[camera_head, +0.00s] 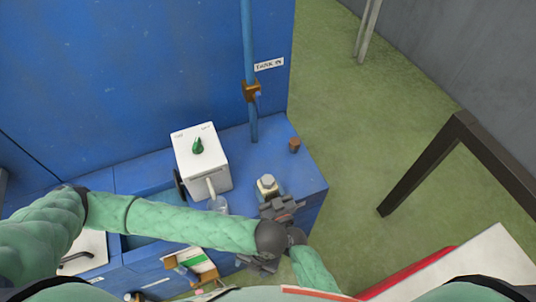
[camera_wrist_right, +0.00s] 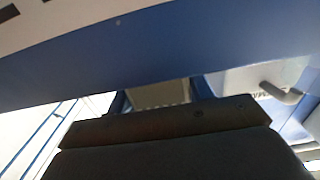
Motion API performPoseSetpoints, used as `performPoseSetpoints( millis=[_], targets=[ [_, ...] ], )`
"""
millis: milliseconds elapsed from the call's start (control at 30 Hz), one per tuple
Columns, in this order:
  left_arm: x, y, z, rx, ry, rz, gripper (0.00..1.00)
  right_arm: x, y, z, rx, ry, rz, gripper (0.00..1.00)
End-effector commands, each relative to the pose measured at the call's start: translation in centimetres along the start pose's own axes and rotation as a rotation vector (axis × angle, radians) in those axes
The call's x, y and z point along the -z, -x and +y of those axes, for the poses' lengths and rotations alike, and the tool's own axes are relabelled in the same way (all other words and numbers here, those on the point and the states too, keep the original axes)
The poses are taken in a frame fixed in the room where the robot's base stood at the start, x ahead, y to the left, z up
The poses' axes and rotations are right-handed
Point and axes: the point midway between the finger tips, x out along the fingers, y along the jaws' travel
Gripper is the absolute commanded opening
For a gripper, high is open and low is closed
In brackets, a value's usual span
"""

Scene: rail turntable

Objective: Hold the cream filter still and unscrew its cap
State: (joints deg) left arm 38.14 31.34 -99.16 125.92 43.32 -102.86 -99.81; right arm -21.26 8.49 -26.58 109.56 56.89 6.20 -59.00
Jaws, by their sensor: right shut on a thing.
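The cream filter (camera_head: 266,192) stands upright near the front of the blue bench, with a pale grey hexagonal cap (camera_head: 267,181) on top. My right gripper (camera_head: 279,206) is at the filter's near side and appears shut on its body, below the cap. The contact is partly hidden by the dark gripper parts. In the right wrist view, a beige patch (camera_wrist_right: 160,93) shows beyond the dark gripper body; I cannot tell for sure that it is the filter. My left arm crosses from the left to a dark wrist beside the right one; its fingers cannot be made out.
A white box (camera_head: 203,160) with a green knob stands behind and left of the filter. A blue pipe (camera_head: 250,60) rises at the back. A small brown cup (camera_head: 294,145) sits near the bench's right edge. Green floor (camera_head: 350,170) is open to the right.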

Motion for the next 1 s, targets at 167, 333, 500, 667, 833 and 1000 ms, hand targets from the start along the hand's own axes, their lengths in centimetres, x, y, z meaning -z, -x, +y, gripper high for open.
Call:
performPoseSetpoints(
  millis=[167,333,500,667,833,1000],
  targets=[
    [-5.2,3.8,4.2,-0.007,-0.015,-0.01,0.62,-0.1,0.0,0.0,0.0,0.0,-0.001,0.1],
    [-9.5,8.3,7.8,0.004,-0.043,-0.025,0.62,-0.1,0.0,0.0,0.0,0.0,-0.001,0.1],
    [-14.0,14.6,9.2,0.059,-0.124,-0.088,0.62,-0.1,0.0,0.0,0.0,0.0,-0.001,0.1],
    [-17.1,20.0,8.8,0.118,-0.22,-0.169,0.62,-0.1,0.0,0.0,0.0,0.0,-0.001,0.1],
    [-18.7,23.5,8.5,0.154,-0.285,-0.228,0.62,-0.1,0.0,0.0,0.0,0.0,-0.001,0.1],
    [-19.3,24.3,8.3,0.165,-0.307,-0.248,0.62,-0.1,0.0,0.0,0.0,0.0,-0.001,0.1]
  ],
)
